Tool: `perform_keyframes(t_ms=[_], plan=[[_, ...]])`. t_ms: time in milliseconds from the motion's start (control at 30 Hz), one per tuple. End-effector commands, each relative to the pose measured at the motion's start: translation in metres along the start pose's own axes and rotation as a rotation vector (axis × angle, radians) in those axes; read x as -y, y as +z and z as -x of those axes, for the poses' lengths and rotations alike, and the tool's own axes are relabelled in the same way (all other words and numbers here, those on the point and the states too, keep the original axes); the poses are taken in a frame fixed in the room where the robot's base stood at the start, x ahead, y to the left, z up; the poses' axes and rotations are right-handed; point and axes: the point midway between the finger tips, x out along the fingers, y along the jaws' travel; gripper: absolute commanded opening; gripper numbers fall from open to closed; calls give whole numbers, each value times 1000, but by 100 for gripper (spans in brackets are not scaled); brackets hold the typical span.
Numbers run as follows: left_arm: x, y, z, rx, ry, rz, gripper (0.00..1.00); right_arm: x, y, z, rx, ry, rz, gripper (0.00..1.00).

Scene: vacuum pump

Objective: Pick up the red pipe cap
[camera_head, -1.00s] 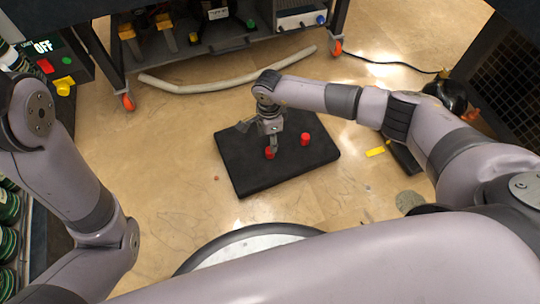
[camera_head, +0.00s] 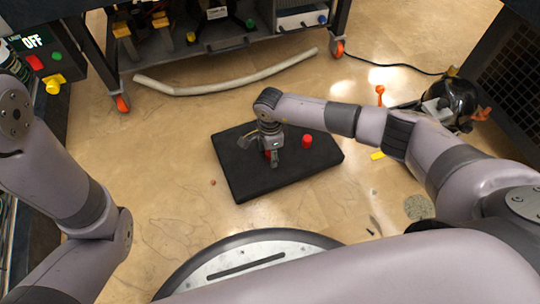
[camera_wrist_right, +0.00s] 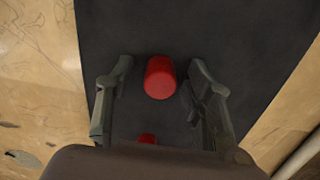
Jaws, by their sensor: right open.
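Two red pipe caps stand on a black mat (camera_head: 240,180) on the floor. One red cap (camera_head: 307,140) is in plain view right of my right gripper (camera_head: 265,151). The other red cap (camera_head: 267,155) is at the gripper's fingers and mostly hidden by them in the head view. In the right wrist view, one red cap (camera_wrist_right: 160,78) sits between the two spread fingers, with a gap on each side. A second red cap (camera_wrist_right: 147,138) shows partly above the gripper's body edge. My right gripper is open and empty. My left gripper is out of view.
A wheeled cart (camera_head: 225,45) stands at the back, with a pale curved pipe (camera_head: 225,85) on the floor before it. A yellow piece (camera_head: 377,156) lies right of the mat. A dark mesh-sided unit (camera_head: 507,75) is at the right. Floor left of the mat is mostly clear.

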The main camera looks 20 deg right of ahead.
Motion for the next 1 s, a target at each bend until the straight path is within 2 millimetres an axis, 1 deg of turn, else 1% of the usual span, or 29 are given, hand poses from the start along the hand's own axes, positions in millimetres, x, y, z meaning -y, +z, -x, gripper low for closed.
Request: perform_keyframes(t_ms=[67, 533, 833, 1000], plan=[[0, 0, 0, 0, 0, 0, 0, 0, 0, 1, 0, 0, 0, 46], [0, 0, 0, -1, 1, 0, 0, 0, 0, 1, 0, 0, 0, 15], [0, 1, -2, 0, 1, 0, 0, 0, 0, 3, 0, -1, 0, 15], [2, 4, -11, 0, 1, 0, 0, 1, 0, 16, 0, -2, 0, 15]])
